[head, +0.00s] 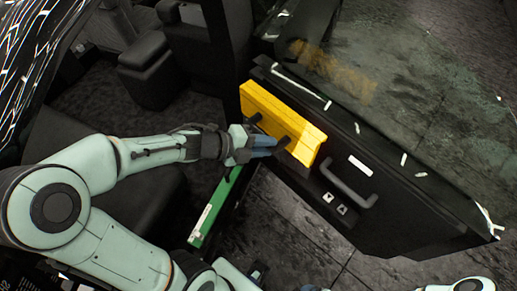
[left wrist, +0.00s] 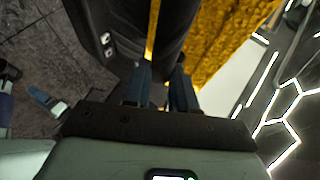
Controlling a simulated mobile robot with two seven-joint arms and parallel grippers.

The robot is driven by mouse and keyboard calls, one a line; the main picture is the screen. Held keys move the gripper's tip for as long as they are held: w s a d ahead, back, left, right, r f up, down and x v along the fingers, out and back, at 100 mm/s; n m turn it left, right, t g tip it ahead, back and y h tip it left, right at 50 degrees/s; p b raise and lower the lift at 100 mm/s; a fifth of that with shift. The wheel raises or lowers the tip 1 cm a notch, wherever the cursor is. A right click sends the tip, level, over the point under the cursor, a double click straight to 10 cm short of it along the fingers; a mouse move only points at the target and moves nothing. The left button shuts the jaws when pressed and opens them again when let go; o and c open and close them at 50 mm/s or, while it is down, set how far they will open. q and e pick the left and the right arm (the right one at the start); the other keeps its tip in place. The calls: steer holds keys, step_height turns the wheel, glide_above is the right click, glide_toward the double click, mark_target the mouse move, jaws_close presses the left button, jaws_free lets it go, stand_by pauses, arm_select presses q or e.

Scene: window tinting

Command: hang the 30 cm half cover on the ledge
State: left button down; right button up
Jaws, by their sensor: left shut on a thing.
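The yellow half cover (head: 283,122) is at the upper edge of the black door panel (head: 385,150), its long side along the ledge. It looks close against the panel, but I cannot tell whether it rests on the ledge. Two dark grips stick out from its near face. My left gripper (head: 268,146) is shut on the cover at the grip nearer its right end. In the left wrist view the yellow cover (left wrist: 232,45) rises beyond my left fingers (left wrist: 160,88), with a dark piece between them. Only bits possibly of my right gripper show at the bottom edge.
A green bar (head: 215,208) with a white label stands tilted below my left forearm. A door handle (head: 348,186) and switches (head: 335,203) are on the panel. Glass with white strips lies above it. Dark seats (head: 198,45) are behind. Grey floor is open below.

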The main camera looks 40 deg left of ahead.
mark_target(280, 134)
arm_select(q)
steer(key=shift+w+d+f, duration=0.1)
steer(key=shift+w+d, duration=0.1)
steer(key=shift+w, duration=1.15)
steer(key=shift+w+d+f, duration=0.1)
steer(key=shift+w+d, duration=0.1)
steer(key=shift+w, duration=1.2)
steer(key=shift+w+d+f, duration=0.1)
steer(key=shift+w+d, duration=0.1)
steer(key=shift+w, duration=1.15)
steer(key=shift+s+f+b, duration=0.1)
steer(key=shift+f+b, duration=0.95)
steer(key=shift+f, duration=0.15)
arm_select(e)
steer(key=shift+s+f, duration=0.3)
steer(key=shift+f, duration=0.35)
steer(key=shift+s+f, duration=0.25)
steer(key=shift+f, duration=0.35)
arm_select(q)
steer(key=c, duration=0.8)
jaws_free()
steer(key=shift+a, duration=0.1)
